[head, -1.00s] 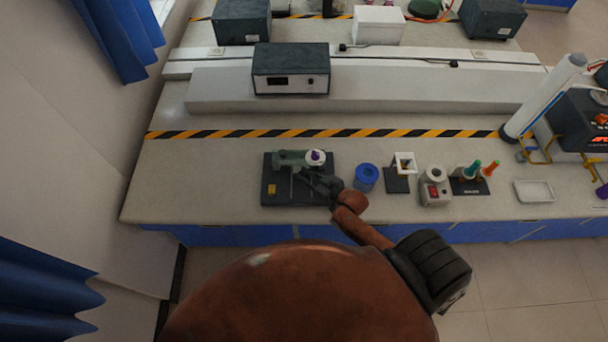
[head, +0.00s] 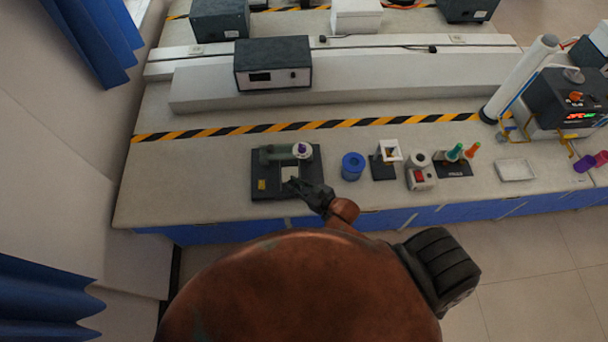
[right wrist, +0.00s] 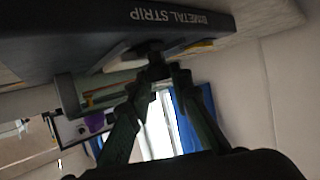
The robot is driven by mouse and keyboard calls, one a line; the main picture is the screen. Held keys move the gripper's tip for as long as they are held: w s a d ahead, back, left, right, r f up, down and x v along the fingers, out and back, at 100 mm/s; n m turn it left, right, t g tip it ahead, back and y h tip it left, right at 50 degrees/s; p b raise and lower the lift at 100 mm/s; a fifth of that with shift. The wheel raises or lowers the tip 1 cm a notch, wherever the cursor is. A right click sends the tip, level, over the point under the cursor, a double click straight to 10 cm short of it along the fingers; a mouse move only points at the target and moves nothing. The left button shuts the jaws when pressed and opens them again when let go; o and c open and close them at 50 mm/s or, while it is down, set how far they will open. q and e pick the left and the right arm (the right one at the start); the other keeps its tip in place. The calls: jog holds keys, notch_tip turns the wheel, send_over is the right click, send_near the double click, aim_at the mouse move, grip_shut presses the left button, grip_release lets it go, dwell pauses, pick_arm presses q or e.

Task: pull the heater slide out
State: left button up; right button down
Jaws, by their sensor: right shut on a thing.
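The bimetal strip apparatus has a black base (head: 262,193) near the bench's front left. A grey-green horizontal cylinder and a white disc with a purple knob (head: 302,149) stand along its back. A pale square plate (head: 289,174) shows on the base in front of them. My right gripper (head: 294,185) is over the base's front right part. In the right wrist view its fingers (right wrist: 156,68) close on a small dark part below the base's lettered edge (right wrist: 180,18). The fingers hide most of that part, so I cannot tell for sure it is the heater slide. My left gripper is not in view.
To the right stand a blue cup (head: 352,167), a black stand with a white frame (head: 383,170), a small grey device (head: 420,172) and a rack with coloured tips (head: 453,168). A grey box (head: 272,64) sits on the ledge behind. Bench between the striped tape and the apparatus is clear.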

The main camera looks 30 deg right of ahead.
jog(key=shift+f, duration=0.1)
jog(key=shift+s, duration=0.1)
jog(key=c, duration=2.2)
grip_release()
jog(key=shift+a, duration=0.1)
jog(key=shift+o, duration=0.9)
jog(key=shift+s, duration=0.25)
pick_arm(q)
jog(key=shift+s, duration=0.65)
pick_arm(e)
jog(key=v, duration=1.2)
